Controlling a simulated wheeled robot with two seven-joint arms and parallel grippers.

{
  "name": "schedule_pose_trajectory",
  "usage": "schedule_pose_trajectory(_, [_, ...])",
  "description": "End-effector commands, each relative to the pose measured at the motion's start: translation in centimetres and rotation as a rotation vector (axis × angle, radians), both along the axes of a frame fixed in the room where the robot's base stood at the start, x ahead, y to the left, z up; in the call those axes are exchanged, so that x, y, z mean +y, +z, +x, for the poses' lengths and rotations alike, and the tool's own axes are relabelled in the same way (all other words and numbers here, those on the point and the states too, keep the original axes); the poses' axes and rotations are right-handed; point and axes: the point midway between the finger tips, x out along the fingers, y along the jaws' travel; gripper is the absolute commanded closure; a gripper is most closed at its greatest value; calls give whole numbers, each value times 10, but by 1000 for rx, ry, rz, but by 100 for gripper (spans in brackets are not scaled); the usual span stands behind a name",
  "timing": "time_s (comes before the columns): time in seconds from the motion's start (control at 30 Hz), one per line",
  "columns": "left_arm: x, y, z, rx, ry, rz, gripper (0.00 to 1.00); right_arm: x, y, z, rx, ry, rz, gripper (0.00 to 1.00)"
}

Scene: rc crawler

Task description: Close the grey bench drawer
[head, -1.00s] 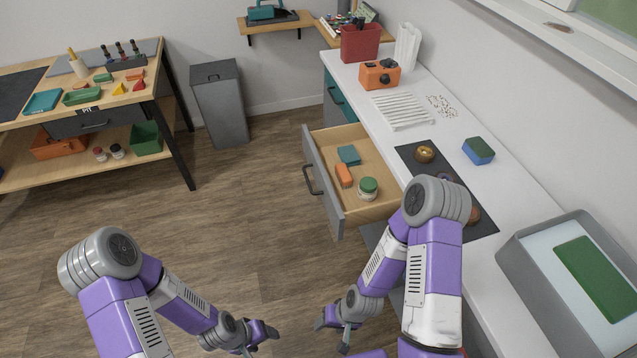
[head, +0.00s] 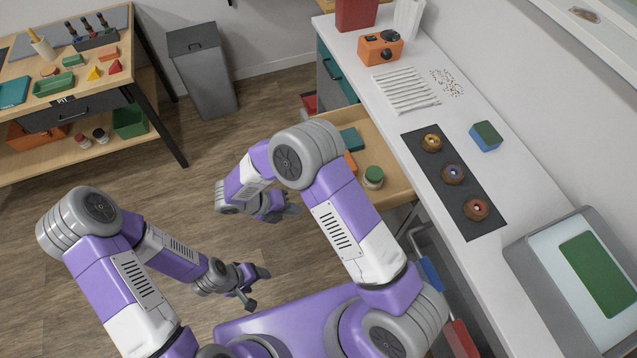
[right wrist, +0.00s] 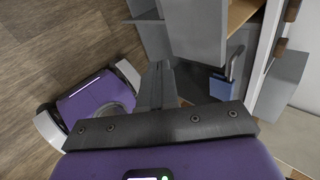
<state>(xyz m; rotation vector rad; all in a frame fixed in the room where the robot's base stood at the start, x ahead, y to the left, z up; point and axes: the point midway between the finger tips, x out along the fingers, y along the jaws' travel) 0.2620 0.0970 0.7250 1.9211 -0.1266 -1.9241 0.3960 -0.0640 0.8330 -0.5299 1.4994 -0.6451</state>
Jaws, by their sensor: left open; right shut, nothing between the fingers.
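The bench drawer (head: 396,184) stands pulled out from the white-topped bench in the head view, its light wood inside showing. It holds a teal block (head: 350,138), an orange item (head: 350,163) and a green-lidded jar (head: 373,176). My right arm hides its grey front and handle. My right gripper (head: 288,210) is shut and empty, to the left of the drawer; I cannot see it touching anything. Its shut fingers (right wrist: 157,88) show in the right wrist view, with a grey panel (right wrist: 196,30) beyond. My left gripper (head: 258,284) is open and empty above the floor, lower left.
The bench top (head: 440,115) carries an orange device (head: 380,47), a dark mat (head: 478,226) with doughnuts, a sponge (head: 486,136) and a grey-framed screen (head: 530,250). A grey bin (head: 203,75) and a worktable (head: 125,55) stand at left. Open floor lies between.

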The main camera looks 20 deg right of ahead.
Motion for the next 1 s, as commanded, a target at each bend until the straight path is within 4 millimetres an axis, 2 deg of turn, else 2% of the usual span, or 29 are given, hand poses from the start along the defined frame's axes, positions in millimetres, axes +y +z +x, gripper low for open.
schedule_pose_trajectory(0.03, [0,3,0,1,0,0,34,3,11,6,6,49,-31,100])
schedule_pose_trajectory(0.1, [0,4,0,1,0,0,34,3,18,11,15,91,-62,100])
schedule_pose_trajectory(0.2, [0,3,0,1,0,0,34,0,18,14,21,109,-77,100])
schedule_pose_trajectory(0.37, [0,-1,0,1,0,0,34,-16,2,13,23,105,-76,100])
schedule_pose_trajectory(0.73, [0,-12,0,1,0,0,34,-74,-52,14,24,102,-75,100])
schedule_pose_trajectory(0.9, [0,-11,0,1,0,0,34,-98,-48,16,20,103,-74,100])
schedule_pose_trajectory(1.0, [0,-12,0,1,0,0,34,-106,-48,16,21,103,-73,100])
